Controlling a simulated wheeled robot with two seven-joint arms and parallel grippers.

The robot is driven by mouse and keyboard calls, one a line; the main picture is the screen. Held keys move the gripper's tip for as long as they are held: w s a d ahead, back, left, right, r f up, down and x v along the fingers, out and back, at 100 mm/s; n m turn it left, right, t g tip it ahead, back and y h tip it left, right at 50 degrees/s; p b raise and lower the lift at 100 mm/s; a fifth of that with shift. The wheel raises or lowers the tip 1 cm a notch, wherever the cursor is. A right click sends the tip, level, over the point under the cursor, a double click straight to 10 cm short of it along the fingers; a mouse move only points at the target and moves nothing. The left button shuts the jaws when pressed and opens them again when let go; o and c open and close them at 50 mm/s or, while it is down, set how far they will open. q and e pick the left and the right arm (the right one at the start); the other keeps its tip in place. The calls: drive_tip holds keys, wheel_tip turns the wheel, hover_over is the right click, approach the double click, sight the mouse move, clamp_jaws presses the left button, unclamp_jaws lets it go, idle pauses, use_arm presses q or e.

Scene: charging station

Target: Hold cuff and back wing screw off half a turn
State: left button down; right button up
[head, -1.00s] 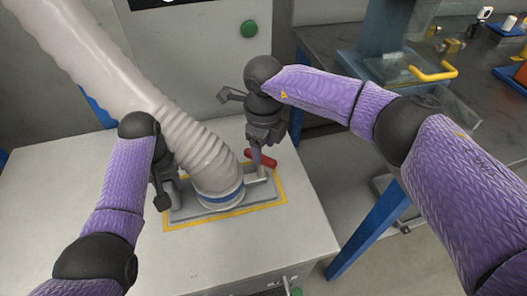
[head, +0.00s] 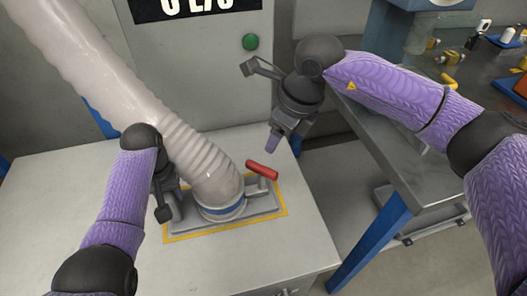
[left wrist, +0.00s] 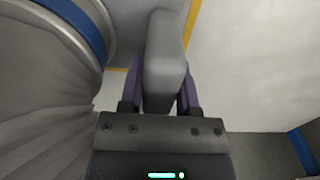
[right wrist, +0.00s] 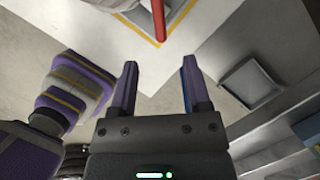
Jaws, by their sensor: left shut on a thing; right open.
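The cuff (head: 221,203), a grey hose end with a blue band, stands upright on a grey base plate (head: 255,208) inside a yellow outline. My left gripper (head: 170,200) is at the cuff's left side. In the left wrist view it is shut on a grey rounded grip (left wrist: 165,60) beside the blue-banded cuff. The red wing screw (head: 262,171) sits on a short grey post at the plate's back right; its red bar also shows in the right wrist view (right wrist: 159,22). My right gripper (head: 273,143) is open and empty, above and apart from the red bar.
A thick ribbed hose (head: 105,75) rises from the cuff to the upper left. The white cabinet top (head: 100,190) is bare around the plate. A metal bench (head: 385,145) with blue legs and small parts stands at right. A green button (head: 250,42) is on the panel behind.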

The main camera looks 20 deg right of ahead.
sight(262, 167)
drive_tip(key=shift+t+y, duration=0.4)
drive_tip(key=x, duration=0.7)
drive_tip(key=s+x, duration=0.1)
drive_tip(key=x, duration=0.3)
drive_tip(key=shift+d+f, duration=0.2)
drive_tip(key=shift+f, duration=0.15)
clamp_jaws()
